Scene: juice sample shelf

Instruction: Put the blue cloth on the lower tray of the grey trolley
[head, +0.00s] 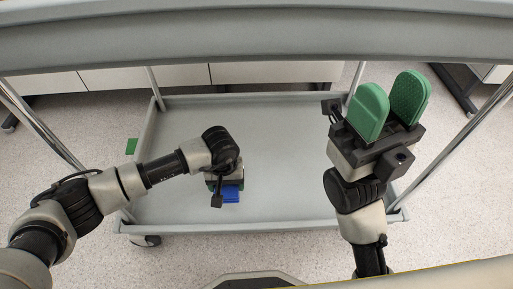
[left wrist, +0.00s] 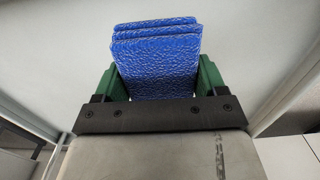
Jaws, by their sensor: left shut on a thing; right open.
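The blue cloth (head: 231,194) is folded and shows just below my left gripper (head: 226,187) in the head view. In the left wrist view the cloth (left wrist: 157,58) sits between the two green fingers of my left gripper (left wrist: 155,82), which is shut on it. The lower tray (head: 290,170) of the grey trolley is bare grey with a raised rim, and the cloth is over its left-middle part. I cannot tell whether the cloth touches the tray. My right gripper (head: 388,104) is open and empty, its green fingers pointing up, at the tray's right side.
The trolley's upper tray edge (head: 250,38) crosses the top of the head view, above the arms. Metal posts (head: 40,122) stand at the trolley's corners. Most of the lower tray is clear.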

